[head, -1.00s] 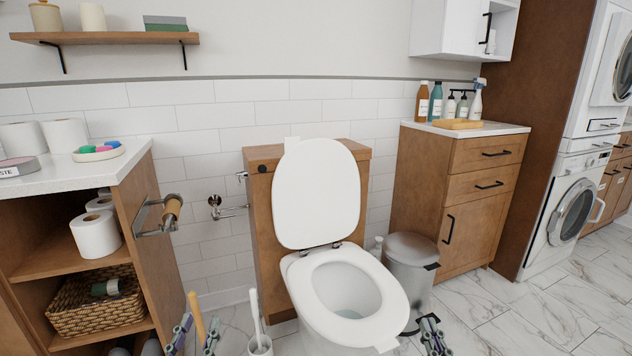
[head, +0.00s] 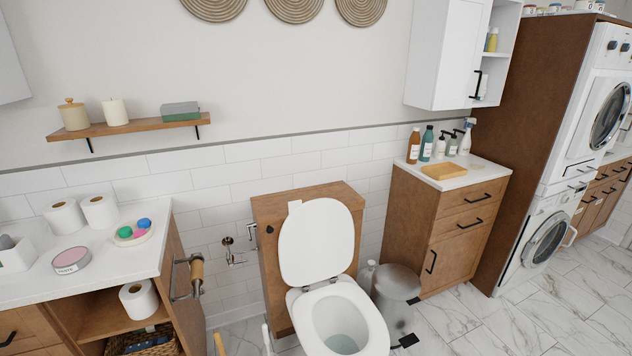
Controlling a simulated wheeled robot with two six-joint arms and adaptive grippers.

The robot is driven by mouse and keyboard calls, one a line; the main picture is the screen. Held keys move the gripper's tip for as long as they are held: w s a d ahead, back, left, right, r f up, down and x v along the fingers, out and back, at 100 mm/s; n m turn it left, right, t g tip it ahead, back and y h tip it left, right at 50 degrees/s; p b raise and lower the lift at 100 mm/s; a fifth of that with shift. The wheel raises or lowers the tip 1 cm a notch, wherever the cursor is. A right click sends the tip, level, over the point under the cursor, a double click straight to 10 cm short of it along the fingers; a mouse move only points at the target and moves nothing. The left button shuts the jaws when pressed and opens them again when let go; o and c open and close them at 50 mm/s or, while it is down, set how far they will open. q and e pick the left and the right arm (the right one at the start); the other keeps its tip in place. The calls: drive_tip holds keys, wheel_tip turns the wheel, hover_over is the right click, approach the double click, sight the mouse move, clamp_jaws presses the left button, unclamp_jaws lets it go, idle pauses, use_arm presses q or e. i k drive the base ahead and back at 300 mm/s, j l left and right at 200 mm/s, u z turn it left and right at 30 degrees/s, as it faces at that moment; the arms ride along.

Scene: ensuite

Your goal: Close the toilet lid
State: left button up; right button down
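The toilet lid (head: 316,241) is white and stands raised, leaning back against the wooden cistern box (head: 262,214). A small white tab shows at its top left edge. The toilet seat (head: 322,309) lies down on the bowl, and the bowl's inside shows open. The bowl's front is cut off by the lower picture edge. Neither of my grippers shows in the head view now, and nothing touches the lid.
A counter (head: 105,243) with toilet rolls stands at the left, with a roll holder (head: 187,277) on its side. A steel bin (head: 397,297) stands close right of the toilet, before a wooden cabinet (head: 446,228). A shelf (head: 125,129) hangs above. Marble floor at right is clear.

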sight(316, 241)
drive_tip(key=i+l, duration=0.1)
drive_tip(key=i, duration=0.35)
drive_tip(key=i+l, duration=0.15)
drive_tip(key=i, duration=0.3)
